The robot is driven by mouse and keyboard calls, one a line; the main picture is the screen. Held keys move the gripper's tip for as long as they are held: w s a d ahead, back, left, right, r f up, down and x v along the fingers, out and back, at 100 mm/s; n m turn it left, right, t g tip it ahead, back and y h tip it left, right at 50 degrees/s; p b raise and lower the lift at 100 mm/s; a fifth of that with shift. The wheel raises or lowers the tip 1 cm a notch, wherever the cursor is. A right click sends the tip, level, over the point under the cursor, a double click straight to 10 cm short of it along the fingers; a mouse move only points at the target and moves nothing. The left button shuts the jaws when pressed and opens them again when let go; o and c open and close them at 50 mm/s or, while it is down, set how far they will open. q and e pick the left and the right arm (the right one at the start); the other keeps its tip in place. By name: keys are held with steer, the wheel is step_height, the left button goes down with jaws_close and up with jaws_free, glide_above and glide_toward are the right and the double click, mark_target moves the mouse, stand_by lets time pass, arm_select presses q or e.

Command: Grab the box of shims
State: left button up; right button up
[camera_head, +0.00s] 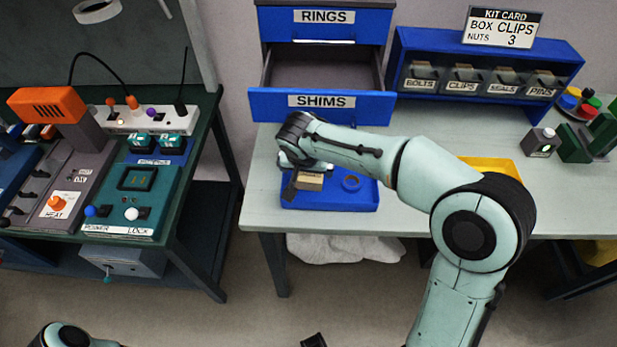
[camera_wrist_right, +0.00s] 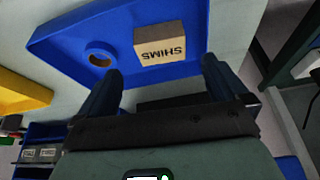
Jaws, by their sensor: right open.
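The box of shims (camera_wrist_right: 159,43) is a small tan block labelled SHIMS. It lies in a shallow blue tray (camera_wrist_right: 62,52) on the table. In the head view, the box (camera_head: 311,181) shows partly behind my right gripper (camera_head: 289,188). My right gripper is over the tray's left part. In the right wrist view, its two dark fingers (camera_wrist_right: 158,85) are apart, with the box ahead of the gap between their tips and nothing held. Part of my left arm shows at the bottom left. A small dark piece at the bottom edge may be my left gripper (camera_head: 314,341).
A blue ring (camera_head: 351,183) lies in the tray, right of the box. Behind stands a drawer unit with the SHIMS drawer (camera_head: 322,104) pulled open and empty-looking. A yellow tray (camera_head: 492,165) and blue bin rack (camera_head: 487,65) are to the right. A control bench (camera_head: 130,185) stands left.

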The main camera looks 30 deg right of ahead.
mark_target(309, 176)
steer(key=x, duration=0.7)
steer(key=shift+w+f, duration=0.1)
steer(key=c, duration=1)
